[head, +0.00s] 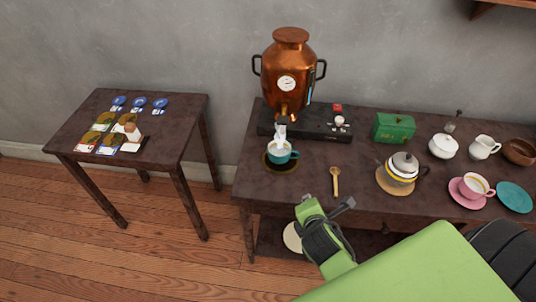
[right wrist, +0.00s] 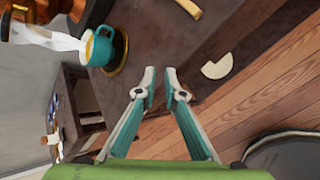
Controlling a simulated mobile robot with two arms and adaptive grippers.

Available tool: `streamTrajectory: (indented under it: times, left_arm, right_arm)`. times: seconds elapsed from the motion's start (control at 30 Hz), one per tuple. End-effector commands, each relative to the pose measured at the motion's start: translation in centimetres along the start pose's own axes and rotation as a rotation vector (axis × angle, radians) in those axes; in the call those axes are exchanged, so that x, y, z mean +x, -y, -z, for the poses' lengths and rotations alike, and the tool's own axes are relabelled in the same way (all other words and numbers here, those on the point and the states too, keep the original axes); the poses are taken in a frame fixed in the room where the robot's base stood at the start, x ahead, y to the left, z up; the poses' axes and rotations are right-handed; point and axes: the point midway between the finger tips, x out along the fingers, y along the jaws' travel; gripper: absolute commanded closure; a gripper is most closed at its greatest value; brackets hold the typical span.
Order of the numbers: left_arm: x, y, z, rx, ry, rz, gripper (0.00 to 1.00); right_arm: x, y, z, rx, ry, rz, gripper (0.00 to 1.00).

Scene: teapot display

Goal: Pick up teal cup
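The teal cup (head: 283,156) stands upright on a dark round coaster (head: 268,166) on the long table, under the copper urn's spout. White steam or liquid shows above it. In the right wrist view the teal cup (right wrist: 120,45) is at the upper left, with its handle visible. My right gripper (right wrist: 160,72) is empty, its two fingers apart with a narrow gap, and it does not touch the cup. In the head view my right gripper (head: 325,222) is near the table's front edge, right of and nearer than the cup. My left gripper is not in view.
The copper urn (head: 290,70) stands behind the cup on a black base. A wooden spoon (head: 335,181) lies right of the cup. A side table (head: 180,128) with cards stands left.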

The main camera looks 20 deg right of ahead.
Motion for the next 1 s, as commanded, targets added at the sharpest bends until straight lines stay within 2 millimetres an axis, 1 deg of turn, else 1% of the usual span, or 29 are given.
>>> streamTrajectory:
  times: [0.03, 0.17, 0.2, 0.4, 0.5, 0.6, 0.67, 0.77, 0.9, 1.0]
  left_arm:
    - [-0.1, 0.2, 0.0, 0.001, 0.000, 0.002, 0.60]
    - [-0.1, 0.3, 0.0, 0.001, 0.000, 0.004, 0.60]
    - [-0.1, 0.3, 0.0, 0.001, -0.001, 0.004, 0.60]
    - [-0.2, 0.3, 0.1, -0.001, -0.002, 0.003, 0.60]
    - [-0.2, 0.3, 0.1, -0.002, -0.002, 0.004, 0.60]
    - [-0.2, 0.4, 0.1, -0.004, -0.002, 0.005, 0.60]
    - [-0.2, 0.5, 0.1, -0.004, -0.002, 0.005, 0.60]
    - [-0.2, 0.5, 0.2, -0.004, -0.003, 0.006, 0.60]
    - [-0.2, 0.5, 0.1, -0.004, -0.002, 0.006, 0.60]
    - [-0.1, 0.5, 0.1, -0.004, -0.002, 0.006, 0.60]
  right_arm:
    - [0.2, -0.8, -0.5, -0.073, 0.019, -0.022, 0.90]
    - [0.9, -2.4, -1.4, -0.302, 0.073, -0.077, 0.90]
    - [1.1, -3.0, -1.6, -0.383, 0.093, -0.095, 0.90]
    - [2.2, -5.9, -2.3, -0.802, 0.204, -0.166, 0.90]
    - [2.5, -6.8, -2.4, -0.947, 0.244, -0.183, 0.90]
    - [2.9, -7.3, -2.5, -1.015, 0.264, -0.189, 0.90]
    - [3.4, -7.6, -2.6, -1.026, 0.269, -0.191, 0.90]
    - [5.1, -8.1, -2.8, -1.026, 0.268, -0.191, 0.90]
    - [7.8, -8.9, -3.1, -1.024, 0.267, -0.190, 0.90]
    - [9.4, -9.3, -3.4, -1.022, 0.266, -0.190, 0.90]
